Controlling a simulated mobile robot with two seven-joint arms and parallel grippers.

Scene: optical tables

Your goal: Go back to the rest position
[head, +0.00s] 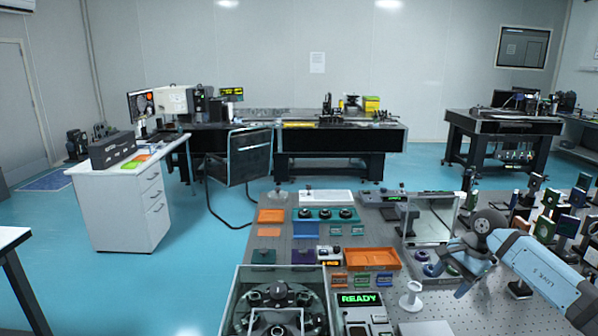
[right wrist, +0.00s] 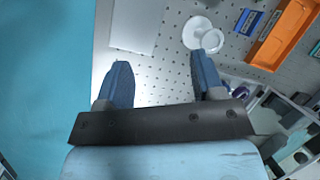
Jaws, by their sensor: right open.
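My right arm, pale blue, comes in from the right edge of the head view. Its gripper (head: 456,270) hangs over the right part of the perforated optical table (head: 392,262), partly hidden by the wrist. In the right wrist view the two blue fingers (right wrist: 162,80) stand wide apart with nothing between them. A small white round stand (head: 411,297) is on the table near the gripper; it also shows beyond the fingers in the right wrist view (right wrist: 203,36). My left gripper does not show in the head view.
An orange tray (head: 358,260) and a READY device (head: 360,299) are on the table. A clear-walled box (head: 285,268) stands at the front left. Several optic mounts (head: 545,230) crowd the right side, near my arm. Blue floor (head: 190,275) is open at left.

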